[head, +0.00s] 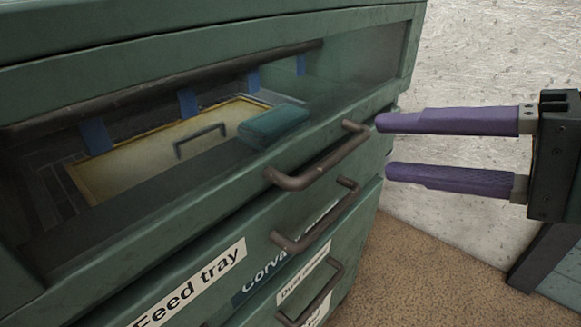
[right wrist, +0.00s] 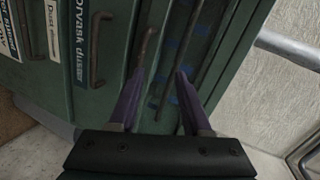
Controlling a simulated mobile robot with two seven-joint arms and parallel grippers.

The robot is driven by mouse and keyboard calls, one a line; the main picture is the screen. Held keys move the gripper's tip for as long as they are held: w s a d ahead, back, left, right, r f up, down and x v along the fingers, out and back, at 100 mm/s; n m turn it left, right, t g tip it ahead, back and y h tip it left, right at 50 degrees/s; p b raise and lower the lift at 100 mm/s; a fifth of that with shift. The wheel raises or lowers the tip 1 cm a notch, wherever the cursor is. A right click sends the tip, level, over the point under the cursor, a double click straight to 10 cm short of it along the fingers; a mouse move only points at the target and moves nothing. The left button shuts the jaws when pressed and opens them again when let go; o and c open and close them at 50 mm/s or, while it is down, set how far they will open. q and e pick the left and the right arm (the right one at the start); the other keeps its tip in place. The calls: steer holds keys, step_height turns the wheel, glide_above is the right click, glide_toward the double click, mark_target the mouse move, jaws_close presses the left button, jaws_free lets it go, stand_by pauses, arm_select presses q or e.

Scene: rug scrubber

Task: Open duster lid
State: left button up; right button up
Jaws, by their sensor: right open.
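The duster is a green cabinet (head: 200,271) filling the left of the head view; it also shows in the right wrist view (right wrist: 112,110). Its upper front has a see-through window, with a long dark bar (head: 170,85) running along it. Below the window is a brown bar handle (head: 318,166). My right gripper (head: 384,147) is open and empty, its two purple fingers pointing left just right of that handle's far end. In the right wrist view the fingers (right wrist: 161,74) spread in front of the cabinet front. I cannot tell whether they touch it. My left gripper is out of view.
A teal block (head: 273,122) shows behind the window. A pale rough wall (head: 480,60) stands behind. Brown floor (head: 430,275) is clear at lower right.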

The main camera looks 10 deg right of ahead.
mark_target(341, 157)
step_height(341, 157, down, 5)
steer(key=w+d+m+t+b, duration=0.1)
steer(key=w+d+m+b, duration=0.15)
steer(key=b, duration=0.25)
steer(key=x, duration=0.3)
steer(key=b+x, duration=0.1)
steer(key=x, duration=0.5)
steer(key=shift+w+a+r, duration=0.15)
steer(key=shift+w+r, duration=0.05)
steer(key=shift+w, duration=0.05)
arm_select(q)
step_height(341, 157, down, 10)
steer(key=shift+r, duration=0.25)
arm_select(e)
jaws_close()
